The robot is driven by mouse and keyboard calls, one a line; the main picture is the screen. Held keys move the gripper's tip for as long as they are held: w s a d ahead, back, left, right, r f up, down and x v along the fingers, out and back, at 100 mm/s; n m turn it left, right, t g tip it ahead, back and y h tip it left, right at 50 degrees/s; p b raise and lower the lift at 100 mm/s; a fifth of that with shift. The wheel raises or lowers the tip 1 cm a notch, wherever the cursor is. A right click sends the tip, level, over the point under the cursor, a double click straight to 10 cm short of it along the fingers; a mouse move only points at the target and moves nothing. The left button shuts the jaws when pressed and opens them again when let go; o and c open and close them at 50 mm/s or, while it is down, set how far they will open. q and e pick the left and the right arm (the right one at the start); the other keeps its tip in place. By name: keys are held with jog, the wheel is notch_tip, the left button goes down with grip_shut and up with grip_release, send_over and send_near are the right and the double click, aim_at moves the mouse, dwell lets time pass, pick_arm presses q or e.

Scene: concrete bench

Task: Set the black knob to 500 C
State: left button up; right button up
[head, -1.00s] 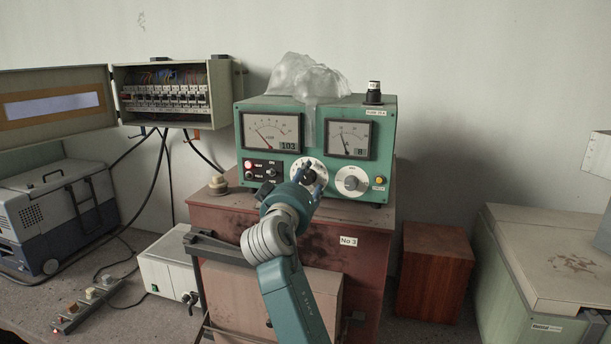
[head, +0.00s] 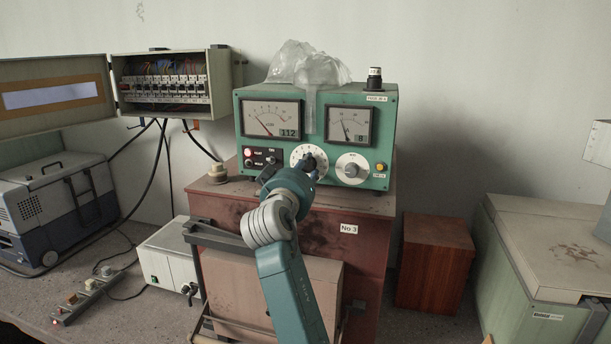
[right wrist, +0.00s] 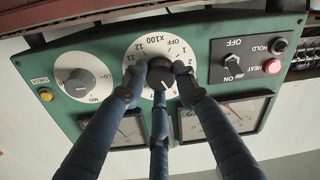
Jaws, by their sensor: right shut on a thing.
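The black knob (right wrist: 160,74) sits at the centre of a white dial marked OFF, numbers and X100 on a green control unit (head: 384,112). In the head view, the white dial (head: 298,153) shows just above my right gripper (head: 307,169). In the right wrist view, the blue fingers of my right gripper (right wrist: 159,82) are closed around the knob from several sides. The 5 on the dial shows beside the lower finger. The fingers hide part of the scale, and I cannot tell the pointer's setting. My left gripper is not in view.
A second grey knob (head: 352,169) is right of the dial in the head view. Two meters sit above, the left meter (head: 272,118) reading 112. Crumpled clear plastic (head: 300,65) drapes the unit's top. A switch panel (head: 263,158) is close left of the dial.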

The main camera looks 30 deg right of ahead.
jog(key=o, duration=1.1)
jog(key=shift+a, duration=0.1)
jog(key=shift+o, duration=0.2)
jog(key=shift+s+a, duration=0.1)
jog(key=shift+a, duration=0.05)
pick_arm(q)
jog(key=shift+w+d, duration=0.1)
pick_arm(e)
jog(key=v, duration=1.1)
jog(key=shift+s+a, duration=0.2)
jog(key=shift+s, duration=0.1)
